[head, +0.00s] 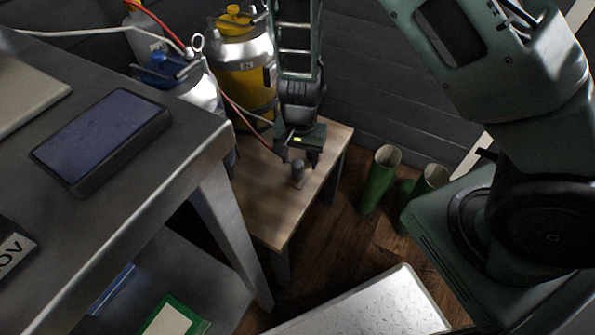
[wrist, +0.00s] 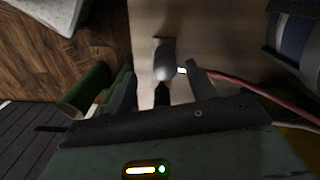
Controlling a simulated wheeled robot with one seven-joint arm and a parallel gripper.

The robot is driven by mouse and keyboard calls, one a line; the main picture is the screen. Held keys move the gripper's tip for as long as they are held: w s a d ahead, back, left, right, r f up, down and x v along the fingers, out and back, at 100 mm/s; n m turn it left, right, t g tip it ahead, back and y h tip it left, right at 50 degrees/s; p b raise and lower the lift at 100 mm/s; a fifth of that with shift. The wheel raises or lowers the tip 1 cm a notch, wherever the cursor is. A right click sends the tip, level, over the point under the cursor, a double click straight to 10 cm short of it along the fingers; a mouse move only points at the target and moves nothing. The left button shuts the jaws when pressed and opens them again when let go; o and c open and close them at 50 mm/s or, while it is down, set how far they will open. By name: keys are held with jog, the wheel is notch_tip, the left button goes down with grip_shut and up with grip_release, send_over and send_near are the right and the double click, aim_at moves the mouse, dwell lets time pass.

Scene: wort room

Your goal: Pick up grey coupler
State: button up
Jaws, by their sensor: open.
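The grey coupler (head: 298,170) stands on a small wooden table (head: 265,213). It also shows in the wrist view (wrist: 164,62) as a rounded grey piece, close in front of the fingers. My gripper (head: 299,160) is above the table with its fingers pointing down at the coupler. In the wrist view my gripper (wrist: 160,82) is open, with one finger to the left of the coupler and one to the right. Whether either finger touches it I cannot tell.
Green boots (head: 380,180) stand on the floor right of the table. A yellow-banded keg (head: 245,70) and hoses are behind it. A red hose (wrist: 262,90) runs close to the right finger. A metal bench (head: 180,150) stands at left.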

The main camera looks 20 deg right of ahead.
aim_at(297, 163)
jog(key=f, duration=0.1)
jog(key=f+b, duration=0.1)
jog(key=f, duration=0.1)
jog(key=f+b, duration=0.1)
jog(key=f, duration=0.1)
jog(key=shift+w+a+f, duration=0.1)
jog(key=shift+w+a, duration=0.1)
jog(key=shift+w, duration=0.1)
jog(key=c, duration=1.1)
jog(key=shift+o, duration=0.2)
